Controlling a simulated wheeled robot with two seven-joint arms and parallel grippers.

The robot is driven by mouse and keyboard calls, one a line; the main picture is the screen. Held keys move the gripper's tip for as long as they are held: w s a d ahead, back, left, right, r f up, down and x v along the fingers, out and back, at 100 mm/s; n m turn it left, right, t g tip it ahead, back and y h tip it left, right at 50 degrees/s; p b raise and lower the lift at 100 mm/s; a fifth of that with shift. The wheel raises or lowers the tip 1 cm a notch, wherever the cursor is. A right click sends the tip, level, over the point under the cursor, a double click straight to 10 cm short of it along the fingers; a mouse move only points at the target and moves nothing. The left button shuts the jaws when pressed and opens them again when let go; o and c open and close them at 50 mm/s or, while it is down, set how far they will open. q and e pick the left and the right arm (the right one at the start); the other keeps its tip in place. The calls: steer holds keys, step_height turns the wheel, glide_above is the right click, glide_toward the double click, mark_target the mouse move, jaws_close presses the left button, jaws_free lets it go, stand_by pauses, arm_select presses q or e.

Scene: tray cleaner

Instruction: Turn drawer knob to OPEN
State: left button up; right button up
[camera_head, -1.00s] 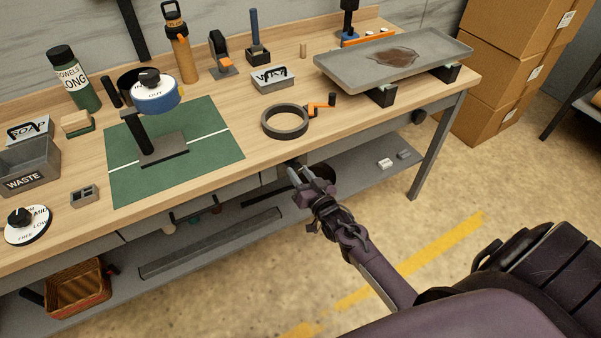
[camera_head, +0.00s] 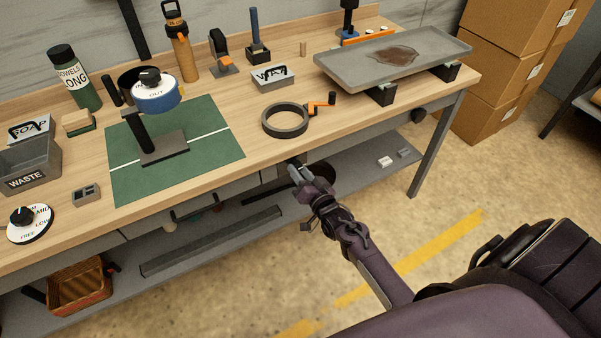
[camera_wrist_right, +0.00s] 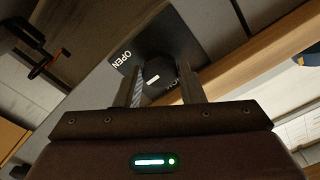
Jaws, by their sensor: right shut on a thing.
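The drawer knob (camera_wrist_right: 160,72) is a dark round knob with a small white mark, on a dark plate (camera_wrist_right: 185,45) lettered OPEN, in the right wrist view. My right gripper (camera_wrist_right: 168,92) is shut on the knob, with one finger on each side of it. In the head view my right gripper (camera_head: 293,170) is at the bench's front face, below the tabletop edge, and hides most of the knob. The drawer front (camera_head: 150,228) with a dark handle is to its left. My left gripper is not in view.
The wooden bench top (camera_head: 225,185) is just above my gripper. A grey tray (camera_head: 345,68) rests on supports at right. A lower shelf (camera_head: 350,168) runs beneath. Open floor lies in front.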

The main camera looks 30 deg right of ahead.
steer(key=o, duration=1)
steer(key=shift+s, duration=0.1)
steer(key=s, duration=0.7)
steer(key=shift+s, duration=0.3)
steer(key=s+a+f+n+g, duration=0.1)
steer(key=s+a+f+g, duration=0.15)
steer(key=s+f, duration=0.45)
steer(key=s+a+f+n+g+p, duration=0.1)
steer(key=s+a+f+n+g, duration=0.2)
steer(key=f, duration=0.7)
steer(key=s+a+f+g, duration=0.1)
steer(key=s+f+g, duration=0.4)
steer(key=f, duration=0.4)
steer(key=s+f+n+g, duration=0.1)
steer(key=s+f+g, duration=0.1)
steer(key=s, duration=0.6)
steer(key=s+f+n+g, duration=0.2)
steer(key=s+f, duration=0.3)
steer(key=s, duration=0.4)
steer(key=s+f+n+g+p, duration=0.1)
steer(key=s+f+n+g, duration=0.1)
steer(key=s, duration=0.6)
steer(key=shift+s+a+f+g, duration=0.15)
steer(key=shift+f, duration=0.3)
steer(key=shift+s+a+f+g, duration=0.1)
steer(key=shift+f, duration=0.35)
